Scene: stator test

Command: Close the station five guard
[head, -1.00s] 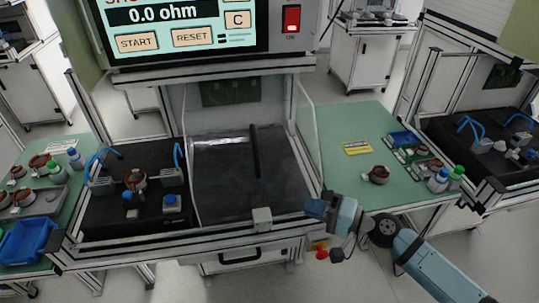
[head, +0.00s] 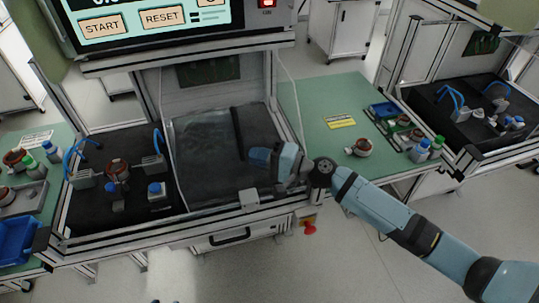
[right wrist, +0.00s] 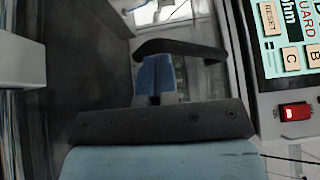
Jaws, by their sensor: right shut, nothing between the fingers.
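The station in the middle has a guard (head: 200,135) that looks like a clear, shiny sheet over a dark interior. I cannot tell how far open it stands. A long black handle (head: 238,133) runs along it, and the handle's curved bar also shows in the right wrist view (right wrist: 180,47). My right gripper (head: 257,157) is shut and empty, just right of the handle's lower end. In the right wrist view its blue fingertips (right wrist: 155,68) lie close to the handle; I cannot tell whether they touch. My left gripper is not in view.
A tester with START and RESET buttons (head: 150,20) hangs above the opening. A grey block (head: 249,199) sits on the front rail. A red knob (head: 309,228) is below it. Fixtures (head: 117,172) stand at left. A green table (head: 335,95) with small parts lies at right.

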